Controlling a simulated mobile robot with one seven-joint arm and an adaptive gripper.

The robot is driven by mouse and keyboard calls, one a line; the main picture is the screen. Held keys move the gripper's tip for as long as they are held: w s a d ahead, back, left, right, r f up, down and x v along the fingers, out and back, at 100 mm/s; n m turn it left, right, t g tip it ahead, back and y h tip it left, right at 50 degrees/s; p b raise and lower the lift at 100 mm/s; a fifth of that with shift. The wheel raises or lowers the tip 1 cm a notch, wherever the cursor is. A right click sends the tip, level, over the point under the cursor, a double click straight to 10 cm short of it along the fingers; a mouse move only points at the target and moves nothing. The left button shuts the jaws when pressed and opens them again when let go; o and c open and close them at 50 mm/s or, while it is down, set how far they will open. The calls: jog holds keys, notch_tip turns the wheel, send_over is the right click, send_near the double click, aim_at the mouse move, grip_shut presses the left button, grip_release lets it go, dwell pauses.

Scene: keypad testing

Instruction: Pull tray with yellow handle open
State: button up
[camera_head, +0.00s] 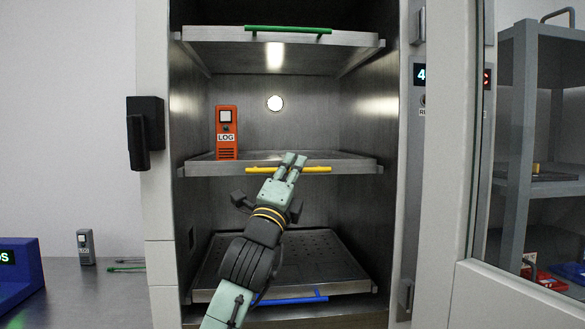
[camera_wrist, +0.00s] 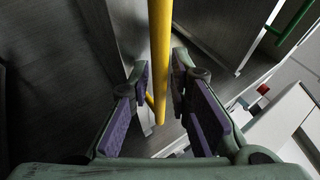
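The middle tray (camera_head: 208,168) is a metal shelf in the cabinet, with a yellow bar handle (camera_head: 318,169) along its front edge. My gripper (camera_head: 293,161) is at the middle of this handle, its fingers reaching over the bar. In the wrist view, the yellow handle (camera_wrist: 160,45) runs between the two purple finger pads of my gripper (camera_wrist: 159,90). The pads stand apart, with a visible gap on each side of the bar. The gripper is open around the handle and holds nothing.
An orange LOG device (camera_head: 226,133) stands on the middle tray's left part. Above is a tray with a green handle (camera_head: 288,30); below is one with a blue handle (camera_head: 292,300). The open glass door (camera_head: 530,150) is on the right. A black latch (camera_head: 145,130) juts out left.

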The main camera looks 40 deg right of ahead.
grip_shut()
dwell(0.7)
